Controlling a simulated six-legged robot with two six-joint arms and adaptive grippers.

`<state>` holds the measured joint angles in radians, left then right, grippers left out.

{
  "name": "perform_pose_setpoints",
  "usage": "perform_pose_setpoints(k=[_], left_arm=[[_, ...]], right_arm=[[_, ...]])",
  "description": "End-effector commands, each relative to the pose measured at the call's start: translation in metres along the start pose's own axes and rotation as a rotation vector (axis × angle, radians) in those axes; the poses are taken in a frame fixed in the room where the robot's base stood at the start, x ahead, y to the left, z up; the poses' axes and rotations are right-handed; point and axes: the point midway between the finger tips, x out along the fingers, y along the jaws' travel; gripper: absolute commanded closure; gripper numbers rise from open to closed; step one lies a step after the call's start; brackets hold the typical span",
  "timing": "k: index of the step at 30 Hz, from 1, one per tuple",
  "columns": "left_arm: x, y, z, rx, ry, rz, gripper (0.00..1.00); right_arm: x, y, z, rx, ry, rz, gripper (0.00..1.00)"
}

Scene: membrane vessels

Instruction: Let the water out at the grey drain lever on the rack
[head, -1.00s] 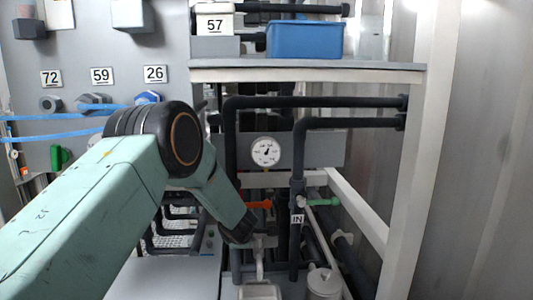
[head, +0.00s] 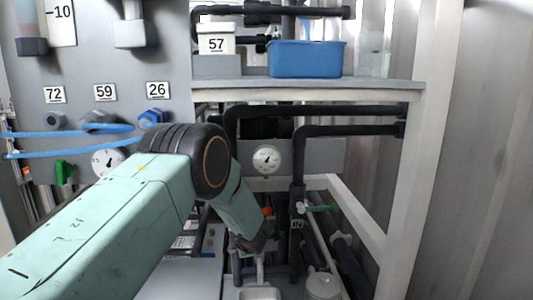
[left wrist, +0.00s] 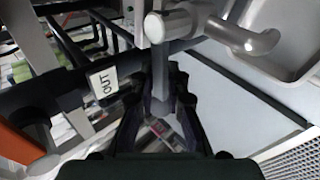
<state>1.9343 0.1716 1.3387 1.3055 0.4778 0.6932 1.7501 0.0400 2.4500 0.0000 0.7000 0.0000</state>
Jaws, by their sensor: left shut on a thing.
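In the left wrist view, the grey drain lever (left wrist: 159,75) hangs from a grey tap body with a round cap. My left gripper (left wrist: 168,98) is shut on the lever, with a dark finger on each side of it. In the head view, my left gripper (head: 256,243) is low in the rack, seen mostly from behind, and the lever is largely hidden there. A white OUT label (left wrist: 103,85) is left of the fingers. My right gripper is not in view.
The tap's grey spout (left wrist: 245,38) reaches over a light basin (left wrist: 283,45). A round gauge (head: 267,160) hangs behind. A blue bin (head: 306,60) stands on the shelf above. Dark pipes surround the arm.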

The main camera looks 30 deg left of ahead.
Motion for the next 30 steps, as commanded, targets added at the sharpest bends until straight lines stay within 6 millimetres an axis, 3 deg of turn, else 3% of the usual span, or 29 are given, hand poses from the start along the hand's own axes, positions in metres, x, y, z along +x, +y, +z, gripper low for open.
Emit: perform_pose_setpoints(k=[4,16,30], left_arm=[[-0.006,-0.001,0.001,-0.055,0.059,0.001,1.00],[-0.010,-0.010,0.003,-0.171,0.177,-0.001,1.00],[-0.016,-0.018,0.006,-0.335,0.344,0.000,1.00]], right_arm=[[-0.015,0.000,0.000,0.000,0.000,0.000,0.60],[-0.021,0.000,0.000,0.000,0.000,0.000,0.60],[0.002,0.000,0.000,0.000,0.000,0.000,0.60]])
